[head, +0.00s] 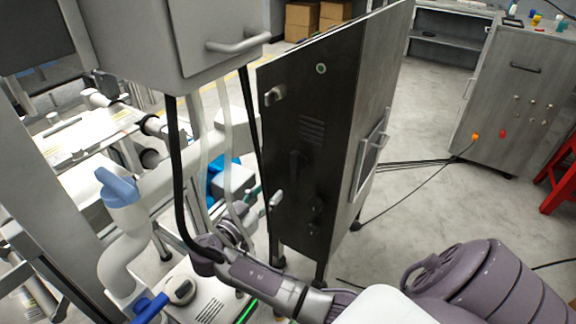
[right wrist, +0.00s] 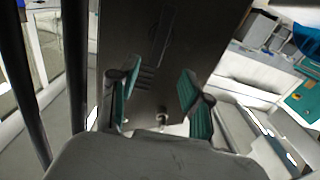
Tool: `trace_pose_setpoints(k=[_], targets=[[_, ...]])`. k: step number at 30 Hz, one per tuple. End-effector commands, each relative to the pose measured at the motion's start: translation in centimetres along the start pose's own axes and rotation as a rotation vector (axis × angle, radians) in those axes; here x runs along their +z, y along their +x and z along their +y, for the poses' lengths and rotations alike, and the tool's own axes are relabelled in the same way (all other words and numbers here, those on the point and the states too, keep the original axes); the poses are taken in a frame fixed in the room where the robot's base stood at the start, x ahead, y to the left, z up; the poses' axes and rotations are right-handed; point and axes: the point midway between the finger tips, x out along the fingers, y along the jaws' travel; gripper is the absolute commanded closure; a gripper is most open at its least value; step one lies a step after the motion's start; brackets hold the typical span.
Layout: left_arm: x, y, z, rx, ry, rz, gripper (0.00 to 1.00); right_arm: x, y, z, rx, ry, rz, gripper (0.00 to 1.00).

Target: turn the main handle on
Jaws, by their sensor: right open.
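A tall dark cabinet (head: 335,85) stands at the centre of the head view. Its front has two silver latches, an upper one (head: 273,95) and a lower one (head: 276,198), and a dark handle-like part (head: 296,165) between them. I cannot tell which is the main handle. My right gripper (head: 235,232) is low, left of the cabinet's lower front; its fingertips are hard to make out there. In the right wrist view its teal-padded fingers (right wrist: 160,100) are apart and empty, with the dark panel (right wrist: 150,50) and a small silver latch (right wrist: 162,118) between them. My left gripper is not in view.
A grey box (head: 222,40) with a bar handle hangs at upper left, with dark and pale cables below it. A blue-capped white pipe (head: 120,188) is at the left. A grey cabinet (head: 515,95) and red stool (head: 558,185) stand right. Floor behind the dark cabinet is mostly clear.

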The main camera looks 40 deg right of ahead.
Motion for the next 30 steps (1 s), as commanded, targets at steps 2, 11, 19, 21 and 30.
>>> trace_pose_setpoints(k=[2,11,19,21,30], targets=[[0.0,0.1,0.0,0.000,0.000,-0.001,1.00,-0.1,1.5,0.1,0.002,0.000,0.004,0.52],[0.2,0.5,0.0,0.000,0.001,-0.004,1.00,-0.1,8.0,0.1,0.002,-0.004,0.003,0.52],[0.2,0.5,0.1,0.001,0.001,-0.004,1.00,0.0,11.7,0.0,0.000,-0.003,0.000,0.52],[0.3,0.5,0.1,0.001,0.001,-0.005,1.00,0.0,12.2,0.0,0.000,-0.004,0.000,0.52],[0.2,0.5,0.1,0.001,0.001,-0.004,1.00,0.1,12.5,0.0,-0.001,-0.003,-0.001,0.52]])
